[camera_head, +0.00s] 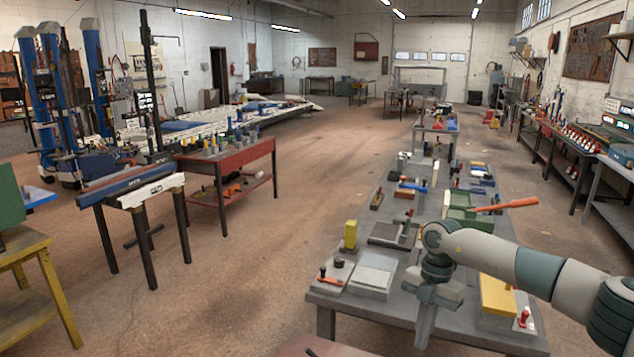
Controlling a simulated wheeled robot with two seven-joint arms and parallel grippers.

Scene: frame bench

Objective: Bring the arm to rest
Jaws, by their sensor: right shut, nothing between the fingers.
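My right arm comes in from the right edge, grey and white, and reaches over the near end of a long grey workbench (356,305). My right gripper (424,340) hangs from its wrist, pointing down over the front of the bench. Its fingers look closed together, with nothing visible between them. The gripper hides part of the bench top behind it. My left gripper and left arm do not show.
A grey flat block (371,275), a yellow block (350,235), a yellow-topped box (497,296) and an orange-handled tool (507,205) are on the bench near my arm. A red table (225,158) stands left. The brown floor between is clear.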

